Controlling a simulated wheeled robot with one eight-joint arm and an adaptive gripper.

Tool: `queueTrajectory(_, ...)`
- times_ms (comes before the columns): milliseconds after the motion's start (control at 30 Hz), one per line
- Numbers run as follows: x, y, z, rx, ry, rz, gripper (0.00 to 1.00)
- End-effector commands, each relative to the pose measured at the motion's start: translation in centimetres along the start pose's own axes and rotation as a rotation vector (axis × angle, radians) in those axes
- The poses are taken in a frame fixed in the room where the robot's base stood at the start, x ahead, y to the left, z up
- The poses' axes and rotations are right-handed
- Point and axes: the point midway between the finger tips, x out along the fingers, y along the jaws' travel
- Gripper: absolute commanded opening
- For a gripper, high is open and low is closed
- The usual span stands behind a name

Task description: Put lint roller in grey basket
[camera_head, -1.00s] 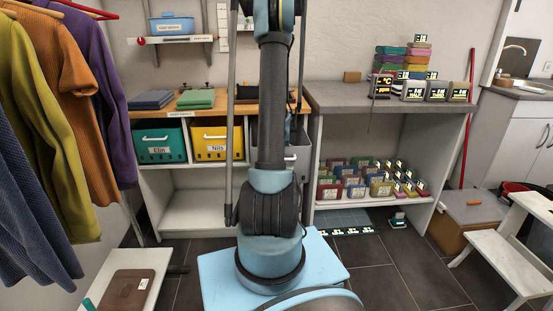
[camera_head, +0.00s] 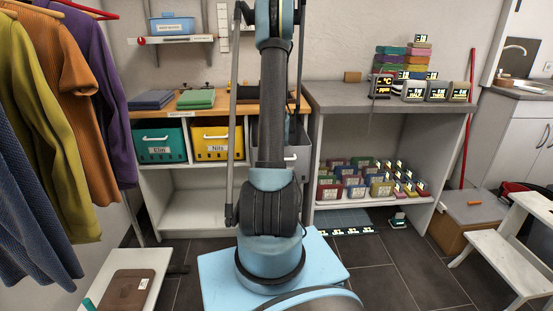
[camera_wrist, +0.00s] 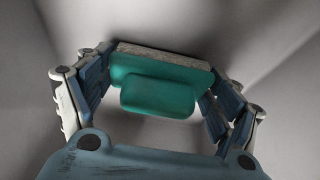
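In the wrist view, a teal block with a raised middle and a grey fuzzy edge (camera_wrist: 160,85), which I take for the lint roller, sits between the fingers of my gripper (camera_wrist: 158,88). The fingers flank it closely on both sides and appear shut on it. Plain grey surfaces surround it; I cannot tell whether it touches them. In the head view, the grey basket (camera_head: 299,155) sits in the right compartment of the wooden-topped shelf, mostly behind my arm. My gripper is hidden in the head view.
A green basket (camera_head: 161,142) and a yellow basket (camera_head: 217,141) stand left of the grey one. Folded cloths (camera_head: 196,98) lie on the wooden top. A grey shelf unit (camera_head: 390,104) with small boxes stands right. Hanging clothes (camera_head: 85,110) fill the left side.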

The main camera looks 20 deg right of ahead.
Motion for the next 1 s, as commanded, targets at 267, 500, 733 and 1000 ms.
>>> queueTrajectory(267,0.0,0.0,0.0,0.000,0.000,0.000,1.00)
queueTrajectory(500,-0.1,0.0,0.0,0.000,0.000,0.000,1.00)
queueTrajectory(733,-1.6,0.0,0.0,0.000,0.000,0.000,1.00)
queueTrajectory(1000,-5.0,0.0,0.0,0.000,0.000,0.000,1.00)
